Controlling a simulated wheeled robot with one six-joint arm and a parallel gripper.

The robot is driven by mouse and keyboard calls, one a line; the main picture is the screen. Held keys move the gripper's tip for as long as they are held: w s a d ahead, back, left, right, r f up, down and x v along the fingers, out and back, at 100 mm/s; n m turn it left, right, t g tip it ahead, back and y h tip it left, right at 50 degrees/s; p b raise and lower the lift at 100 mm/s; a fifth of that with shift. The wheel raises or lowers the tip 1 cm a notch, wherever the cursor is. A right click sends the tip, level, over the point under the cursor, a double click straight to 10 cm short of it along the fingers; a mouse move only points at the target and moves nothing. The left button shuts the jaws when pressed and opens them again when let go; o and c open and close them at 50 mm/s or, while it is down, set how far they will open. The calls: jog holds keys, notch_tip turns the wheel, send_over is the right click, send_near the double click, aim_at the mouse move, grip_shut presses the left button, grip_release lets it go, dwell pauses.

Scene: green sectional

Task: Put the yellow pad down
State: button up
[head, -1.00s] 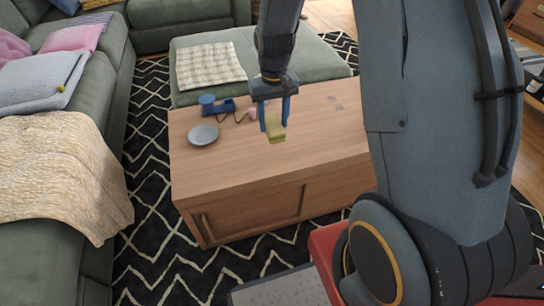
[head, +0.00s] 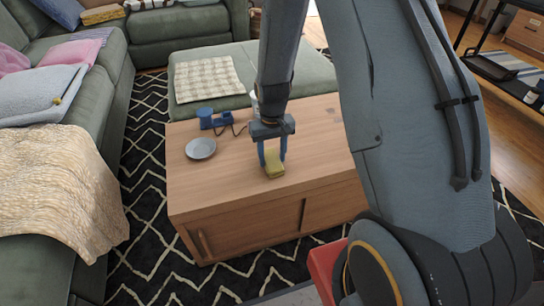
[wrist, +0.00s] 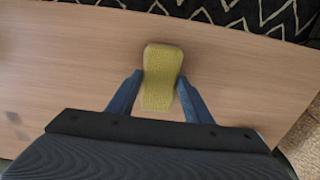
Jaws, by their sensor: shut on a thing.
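The yellow pad (head: 274,165) is between the blue fingers of my gripper (head: 272,160), low over the front part of the wooden table's top (head: 225,175). In the wrist view the yellow pad (wrist: 162,75) sits between the two fingertips of my gripper (wrist: 160,85), its long side pointing away from the palm. The fingers are shut on it. I cannot tell whether the pad's underside touches the tabletop.
A grey plate (head: 201,148) lies on the table to the left of my gripper. A blue object (head: 222,119) with a dark cord and a blue cylinder (head: 205,117) stand behind it. The tabletop's front left is clear. A green sofa (head: 95,100) is at the left.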

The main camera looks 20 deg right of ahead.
aim_at(272, 159)
jog(key=shift+f, duration=0.15)
jog(key=o, duration=1)
notch_tip(272, 159, up, 12)
jog(key=p, duration=0.2)
jog(key=s+a+r+n, duration=0.1)
jog(key=s+a+r, duration=0.5)
jog(key=s+r, duration=0.5)
jog(key=s+a+r, duration=0.1)
jog(key=s+r, duration=0.1)
jog(key=s, duration=0.2)
jog(key=s+a+r+n, duration=0.1)
jog(key=s+r, duration=0.1)
jog(key=s, duration=0.3)
jog(key=s+a+r+n, duration=0.1)
jog(key=s+r, duration=0.2)
jog(key=s, duration=0.2)
jog(key=shift+a+y, duration=0.25)
jog(key=shift+y, duration=0.05)
jog(key=shift+w, duration=0.1)
